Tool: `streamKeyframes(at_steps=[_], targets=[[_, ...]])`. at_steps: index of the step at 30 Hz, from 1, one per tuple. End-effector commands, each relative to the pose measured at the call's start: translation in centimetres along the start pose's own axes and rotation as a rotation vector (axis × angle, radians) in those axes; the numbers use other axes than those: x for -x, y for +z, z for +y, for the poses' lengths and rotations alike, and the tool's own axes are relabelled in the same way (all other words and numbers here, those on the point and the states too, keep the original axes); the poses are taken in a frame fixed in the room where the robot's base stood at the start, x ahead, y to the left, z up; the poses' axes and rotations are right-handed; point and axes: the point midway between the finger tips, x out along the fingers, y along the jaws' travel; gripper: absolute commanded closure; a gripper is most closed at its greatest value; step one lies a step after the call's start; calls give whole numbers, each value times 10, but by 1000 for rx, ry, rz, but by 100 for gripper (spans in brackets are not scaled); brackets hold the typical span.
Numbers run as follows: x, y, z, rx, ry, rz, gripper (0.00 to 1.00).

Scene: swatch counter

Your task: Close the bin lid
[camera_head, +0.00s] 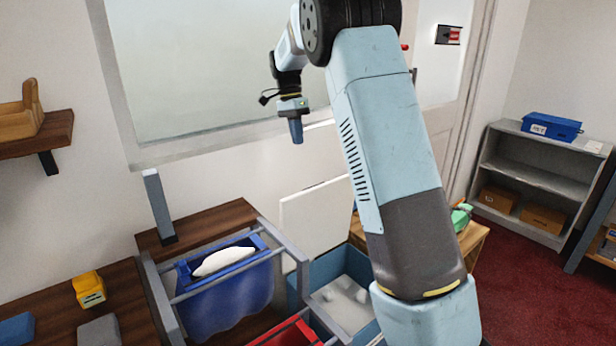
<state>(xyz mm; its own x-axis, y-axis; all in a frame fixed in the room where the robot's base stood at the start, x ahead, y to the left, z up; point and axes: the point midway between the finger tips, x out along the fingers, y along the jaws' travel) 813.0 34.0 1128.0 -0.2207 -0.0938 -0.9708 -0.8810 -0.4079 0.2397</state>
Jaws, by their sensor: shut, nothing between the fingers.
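A blue-grey bin (296,290) stands open at the lower middle, with pale lumpy contents inside. A white flat panel (310,225), apparently its lid, stands raised behind the bin. My arm hides the panel's right part and some of the bin's right side. My gripper (297,138) is shut and empty, pointing down. It is above the panel in the picture, in front of the large pale board, and looks apart from the panel.
A grey rack (158,300) holding a blue bag stands left of the bin. A red container (290,335) is in front. A wooden table (474,240) with a green object stands behind my arm. Grey shelves (540,180) stand at the right; red floor (515,290) there is clear.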

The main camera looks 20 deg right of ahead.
Motion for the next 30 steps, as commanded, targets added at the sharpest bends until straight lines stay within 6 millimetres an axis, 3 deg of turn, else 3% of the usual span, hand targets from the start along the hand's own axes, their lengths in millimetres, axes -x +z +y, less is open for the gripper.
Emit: streamKeyframes(at_steps=[3, 10, 26, 30], targets=[[-6, 0, -11, -23, 17, 2, 100], [-20, 1, -13, -30, 24, 2, 100], [-109, 1, -11, -29, 24, 2, 100], [-117, 1, 8, -30, 21, 3, 100]])
